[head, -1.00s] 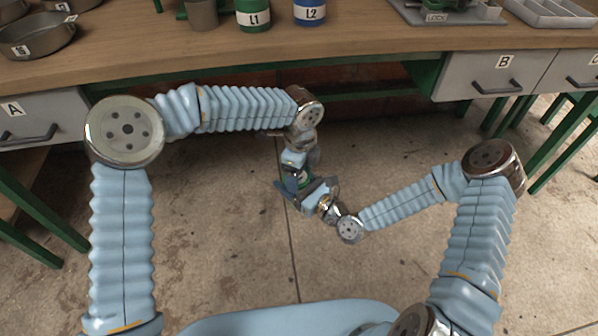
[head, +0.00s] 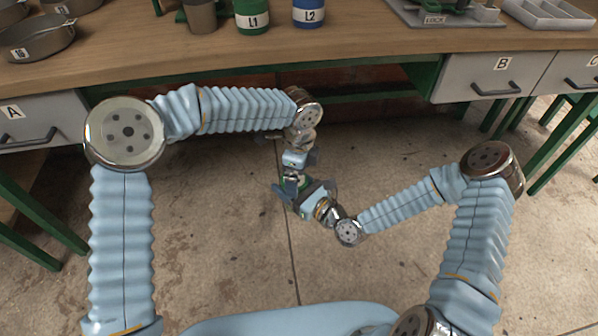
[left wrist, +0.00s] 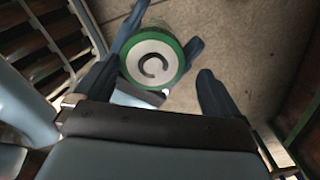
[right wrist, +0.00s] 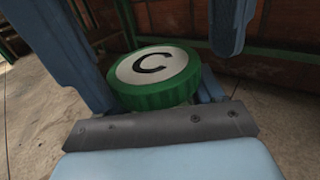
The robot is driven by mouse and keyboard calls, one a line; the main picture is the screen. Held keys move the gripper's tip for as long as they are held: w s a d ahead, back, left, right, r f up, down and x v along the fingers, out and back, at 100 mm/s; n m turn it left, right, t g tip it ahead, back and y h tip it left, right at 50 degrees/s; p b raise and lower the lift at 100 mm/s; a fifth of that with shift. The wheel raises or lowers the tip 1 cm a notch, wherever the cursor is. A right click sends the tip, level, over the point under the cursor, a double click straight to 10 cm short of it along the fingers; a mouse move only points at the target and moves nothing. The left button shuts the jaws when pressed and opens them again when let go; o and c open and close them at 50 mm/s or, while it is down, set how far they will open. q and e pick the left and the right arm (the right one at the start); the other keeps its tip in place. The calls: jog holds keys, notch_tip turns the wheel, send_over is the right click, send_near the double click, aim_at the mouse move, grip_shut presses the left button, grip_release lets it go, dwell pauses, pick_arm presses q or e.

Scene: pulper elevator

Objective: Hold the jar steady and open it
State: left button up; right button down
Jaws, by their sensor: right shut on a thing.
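The jar has a green lid with a white top marked C. The lid (left wrist: 155,58) faces my left wrist camera and also shows close up in the right wrist view (right wrist: 155,75). My right gripper (head: 300,193) is shut on the jar below the lid and holds it above the floor. My left gripper (left wrist: 155,88) is open, its fingers spread wide with the lid beyond and between them. In the head view, the left gripper (head: 291,184) is just above the right, and the two hands hide most of the jar.
A wooden workbench (head: 370,48) runs across the back, with a green jar L1 (head: 252,17), a blue jar L2 (head: 309,13), a brown cup (head: 201,15) and metal pans (head: 38,37). Drawers A (head: 40,118) and B (head: 490,75) are shut. The hands are over open concrete floor.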

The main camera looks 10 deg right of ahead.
pick_arm(q)
notch_tip(320, 180, up, 4)
jog(key=shift+r, duration=0.15)
jog(key=shift+c, duration=0.3)
jog(key=shift+s+a+r+m, duration=0.1)
jog(key=shift+s+r+m, duration=0.2)
jog(key=shift+r+m, duration=0.4)
jog(key=shift+a+r+m, duration=0.45)
jog(key=shift+r+m, duration=0.35)
jog(key=shift+m, duration=0.2)
notch_tip(320, 180, down, 8)
jog(key=shift+w+r, duration=0.1)
jog(key=shift+r, duration=0.15)
jog(key=c, duration=1.1)
jog(key=n, duration=0.6)
